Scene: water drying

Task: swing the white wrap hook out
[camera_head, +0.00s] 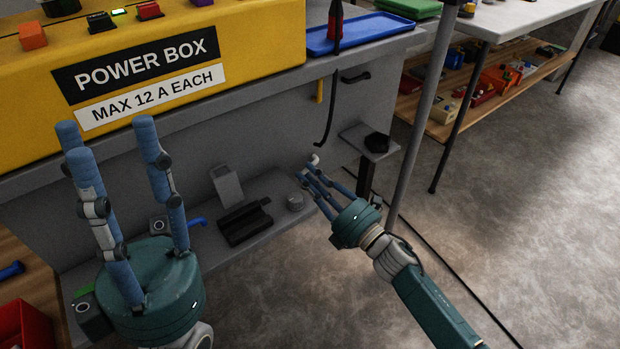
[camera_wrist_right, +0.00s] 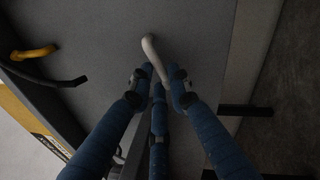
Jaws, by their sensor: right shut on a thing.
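The white wrap hook (camera_head: 315,159) stands out from the grey side panel, and only its tip shows past my fingers in the head view. In the right wrist view the white hook (camera_wrist_right: 150,48) is a curved rod running down between my fingertips. My right gripper (camera_head: 308,176) is shut on the white hook; the right wrist view (camera_wrist_right: 160,85) shows its fingers closed around the lower part. My left gripper (camera_head: 110,135) is raised at the left in front of the yellow power box (camera_head: 240,40), fingers spread, open and empty.
A yellow hook (camera_head: 319,91) is higher on the panel. A small grey shelf (camera_head: 362,148) with a black knob juts out right of my right gripper. A grey ledge (camera_head: 262,222) with small parts lies below. Floor is open at right.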

